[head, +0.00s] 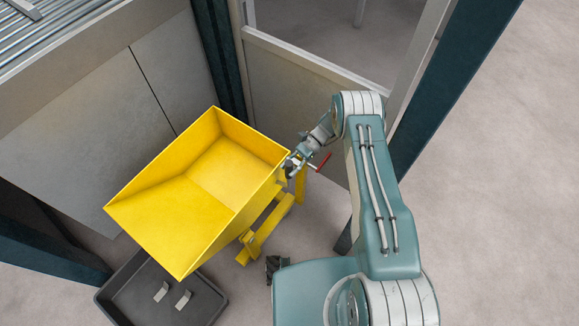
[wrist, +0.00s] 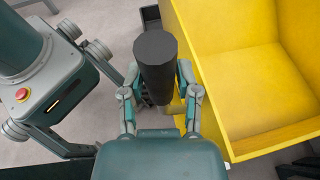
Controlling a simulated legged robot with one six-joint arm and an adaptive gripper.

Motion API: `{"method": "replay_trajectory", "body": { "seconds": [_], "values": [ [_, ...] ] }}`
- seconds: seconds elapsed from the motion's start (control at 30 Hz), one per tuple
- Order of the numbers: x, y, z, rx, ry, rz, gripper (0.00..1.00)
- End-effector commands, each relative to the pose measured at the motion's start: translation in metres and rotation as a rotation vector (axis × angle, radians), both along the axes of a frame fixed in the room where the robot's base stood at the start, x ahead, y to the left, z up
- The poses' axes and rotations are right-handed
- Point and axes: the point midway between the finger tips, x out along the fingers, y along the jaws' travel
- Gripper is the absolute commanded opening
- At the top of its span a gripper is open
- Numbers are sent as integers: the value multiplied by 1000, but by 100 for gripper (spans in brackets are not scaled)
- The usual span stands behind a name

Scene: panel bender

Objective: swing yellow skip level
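The yellow skip (head: 190,190) stands left of my arm in the head view, its open top facing up and its sloping lip toward the lower left. I cannot tell its exact tilt. It sits on a yellow frame (head: 262,232). My gripper (head: 296,162) is at the skip's right rim, close beside it. In the wrist view, a black cylindrical handle (wrist: 156,62) stands between the fingers of my gripper (wrist: 158,88). Both fingers appear to press on its sides. The skip's yellow inside (wrist: 258,90) fills the right of the wrist view.
A dark tray (head: 205,305) with two small metal pieces lies on the floor under the skip's lip. A red lever (head: 323,162) shows beside my gripper. Grey machine panels (head: 100,135) and a dark post (head: 220,60) stand behind the skip. The floor at the right is clear.

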Motion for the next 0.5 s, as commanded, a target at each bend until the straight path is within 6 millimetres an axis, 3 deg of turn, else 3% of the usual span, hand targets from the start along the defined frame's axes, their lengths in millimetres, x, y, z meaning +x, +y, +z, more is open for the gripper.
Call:
{"method": "replay_trajectory", "body": {
  "seconds": [0.03,0.07,0.5],
  "values": [
    [3,-1,0,-2,-10,-5,66],
    [3,0,0,-2,-9,-6,74],
    [3,-3,2,0,-3,-1,74]
  ]
}}
